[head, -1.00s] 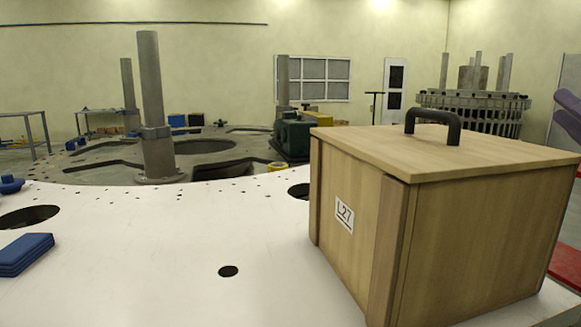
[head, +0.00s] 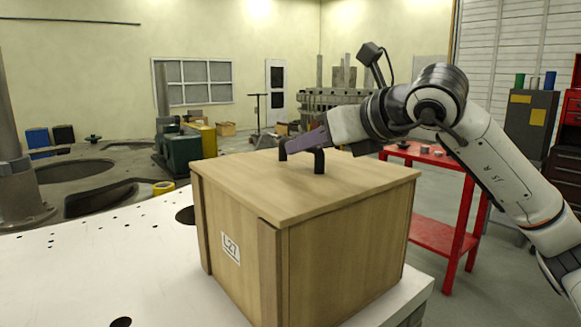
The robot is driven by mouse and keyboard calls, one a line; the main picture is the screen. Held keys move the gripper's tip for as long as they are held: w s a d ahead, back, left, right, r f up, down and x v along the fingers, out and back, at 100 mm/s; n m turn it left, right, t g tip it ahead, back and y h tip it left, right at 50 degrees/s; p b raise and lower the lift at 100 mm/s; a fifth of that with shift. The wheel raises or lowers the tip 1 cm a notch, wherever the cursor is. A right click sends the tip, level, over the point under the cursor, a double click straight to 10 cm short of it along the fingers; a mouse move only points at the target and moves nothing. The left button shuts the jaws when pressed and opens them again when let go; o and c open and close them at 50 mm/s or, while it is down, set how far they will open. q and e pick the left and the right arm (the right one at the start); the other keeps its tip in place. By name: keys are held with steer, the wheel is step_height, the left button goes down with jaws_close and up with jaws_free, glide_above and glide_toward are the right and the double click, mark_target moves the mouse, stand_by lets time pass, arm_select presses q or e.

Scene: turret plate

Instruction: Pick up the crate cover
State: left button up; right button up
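The crate cover (head: 255,183) is a flat light-wood lid lying on the wooden crate (head: 335,250), which carries an "L27" label. A black arched handle (head: 319,162) stands on the cover. My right gripper (head: 303,143), with purple fingers, reaches in from the right at the handle's top bar. Its fingers hide most of that bar, so I cannot tell whether they are open or closed around it. The cover rests level on the crate, with no visible gap. My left gripper is not in view.
The crate stands on a white plate (head: 95,265) with round holes, near its right edge. A red table (head: 440,235) stands to the right, behind my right arm. Green machinery (head: 183,155) stands behind the crate. The plate left of the crate is clear.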

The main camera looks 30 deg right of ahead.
mark_target(300, 158)
steer(key=shift+x, duration=1.1)
steer(key=x, duration=0.1)
steer(key=p+x, duration=0.1)
steer(key=x, duration=0.1)
steer(key=p+x, duration=0.1)
steer(key=x, duration=0.1)
steer(key=shift+w+d+r, duration=0.1)
steer(key=shift+d+r, duration=0.05)
steer(key=shift+r, duration=0.15)
steer(key=shift+w+f, duration=0.15)
steer(key=shift+w, duration=0.05)
jaws_close()
